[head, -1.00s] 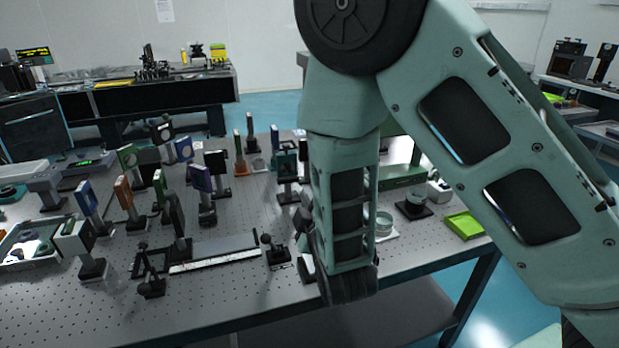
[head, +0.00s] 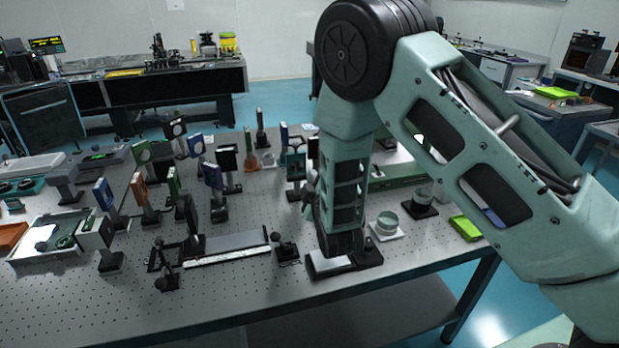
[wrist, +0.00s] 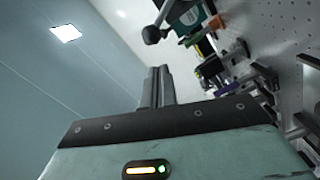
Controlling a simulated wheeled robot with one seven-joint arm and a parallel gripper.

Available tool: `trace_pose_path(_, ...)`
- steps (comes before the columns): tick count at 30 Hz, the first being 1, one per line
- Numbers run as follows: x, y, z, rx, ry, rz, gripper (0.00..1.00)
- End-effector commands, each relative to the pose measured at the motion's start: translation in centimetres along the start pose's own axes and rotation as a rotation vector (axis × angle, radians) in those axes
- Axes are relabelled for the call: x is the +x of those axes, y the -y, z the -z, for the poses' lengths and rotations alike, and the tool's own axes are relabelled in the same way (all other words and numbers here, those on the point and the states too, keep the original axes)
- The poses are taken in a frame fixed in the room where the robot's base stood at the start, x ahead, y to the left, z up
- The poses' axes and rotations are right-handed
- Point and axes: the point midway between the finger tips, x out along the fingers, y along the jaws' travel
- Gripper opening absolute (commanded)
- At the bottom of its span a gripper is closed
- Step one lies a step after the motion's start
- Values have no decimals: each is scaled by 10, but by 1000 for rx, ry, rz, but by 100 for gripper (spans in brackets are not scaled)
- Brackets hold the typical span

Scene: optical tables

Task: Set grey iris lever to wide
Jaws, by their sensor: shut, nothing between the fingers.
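In the wrist view a short lever with a dark round knob (wrist: 152,35) sticks out beside a teal-faced mount (wrist: 188,18) at the top. It may be the iris lever, but I cannot tell its setting. My gripper (wrist: 157,72) is shut and empty, its two fingers together. In the picture the fingertips lie below the knob, with a visible gap between them. In the head view my arm's lower part hides most of my gripper and whatever stands directly behind it. A dark base with a light plate (head: 328,264) shows beside the arm's lower end.
A rail (head: 228,252) and a small dark post (head: 286,248) lie near the front. A round glass dish (head: 387,224) and green tray (head: 466,227) are right.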

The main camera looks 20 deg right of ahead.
Motion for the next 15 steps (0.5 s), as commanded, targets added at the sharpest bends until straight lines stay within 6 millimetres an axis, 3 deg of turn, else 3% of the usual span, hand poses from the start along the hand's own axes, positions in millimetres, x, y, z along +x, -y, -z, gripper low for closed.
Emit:
trace_pose_path(6, 4, 0, -16, 1, -1, 1, 0)
trace_pose_path(15, 4, 0, -18, 2, -3, -1, 0)
